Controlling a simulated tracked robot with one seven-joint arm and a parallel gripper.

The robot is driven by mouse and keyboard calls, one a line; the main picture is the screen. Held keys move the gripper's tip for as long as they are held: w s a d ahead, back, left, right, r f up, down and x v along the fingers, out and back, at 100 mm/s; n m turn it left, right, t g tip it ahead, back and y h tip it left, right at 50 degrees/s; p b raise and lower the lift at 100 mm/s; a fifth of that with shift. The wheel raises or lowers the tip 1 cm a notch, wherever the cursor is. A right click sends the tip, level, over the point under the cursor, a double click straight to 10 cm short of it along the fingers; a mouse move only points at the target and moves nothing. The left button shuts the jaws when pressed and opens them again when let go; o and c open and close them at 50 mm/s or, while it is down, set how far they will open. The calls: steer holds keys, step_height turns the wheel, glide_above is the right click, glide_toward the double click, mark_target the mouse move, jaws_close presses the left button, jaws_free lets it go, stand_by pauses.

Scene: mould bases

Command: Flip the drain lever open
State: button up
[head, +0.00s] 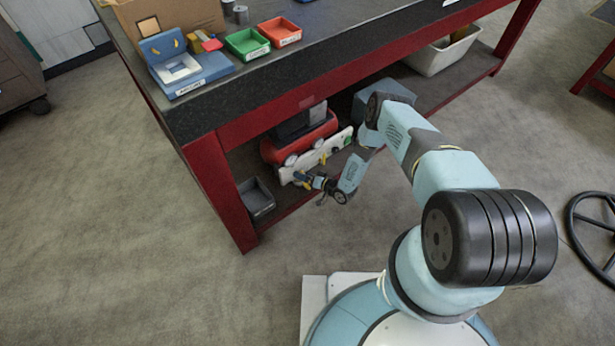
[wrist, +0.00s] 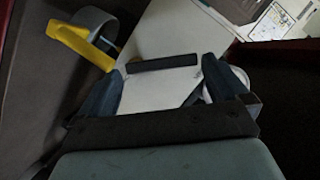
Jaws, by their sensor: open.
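The yellow lever (wrist: 80,42) shows at the upper left of the wrist view, beside a grey round fitting (wrist: 95,20) next to a white panel (wrist: 165,35). My gripper (wrist: 163,66) is open, its two dark fingers apart with the white panel behind the gap. The lever lies outside the gap, just left of the left finger; whether they touch I cannot tell. In the head view my gripper (head: 303,179) is low under the bench, at the left end of the white panel (head: 318,156). The lever is small there and partly hidden by my gripper.
A red machine (head: 285,147) stands behind the panel on the bench's lower shelf. A grey bin (head: 257,198) sits left of my gripper. The bench's red leg (head: 222,190) and red front rail (head: 300,103) bound the space. The floor in front is clear.

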steer(key=v, duration=1.3)
steer(key=shift+s+d, duration=0.15)
steer(key=shift+d, duration=0.1)
steer(key=shift+c, duration=0.2)
